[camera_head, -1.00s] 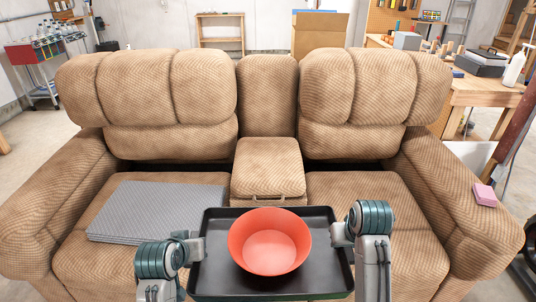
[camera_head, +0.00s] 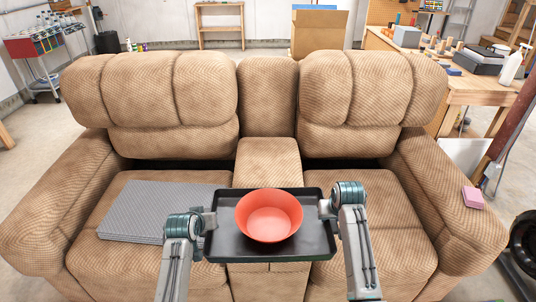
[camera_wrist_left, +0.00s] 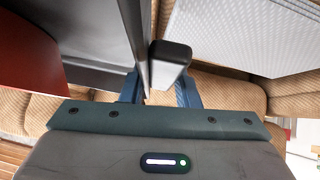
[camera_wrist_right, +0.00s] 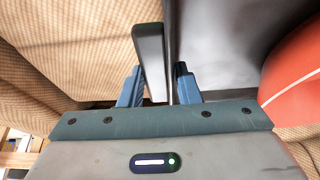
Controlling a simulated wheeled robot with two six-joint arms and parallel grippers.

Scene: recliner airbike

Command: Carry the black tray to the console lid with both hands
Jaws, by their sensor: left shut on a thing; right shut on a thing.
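The black tray (camera_head: 312,240) is held level between my two grippers in the head view, with a red-orange bowl (camera_head: 269,216) standing on it. My left gripper (camera_head: 208,222) is shut on the tray's left rim; the left wrist view shows the rim (camera_wrist_left: 145,60) between its fingers. My right gripper (camera_head: 327,210) is shut on the right rim, which also shows in the right wrist view (camera_wrist_right: 168,60). The console lid (camera_head: 268,160) is the tan padded middle section between the two seats. The tray is in front of it and covers its front part in the head view.
A grey folded mat (camera_head: 150,210) lies on the left seat. A pink block (camera_head: 472,197) sits on the right armrest. The right seat (camera_head: 370,200) is otherwise clear. The backrests (camera_head: 360,90) rise behind the console. A workbench (camera_head: 480,90) stands at the right.

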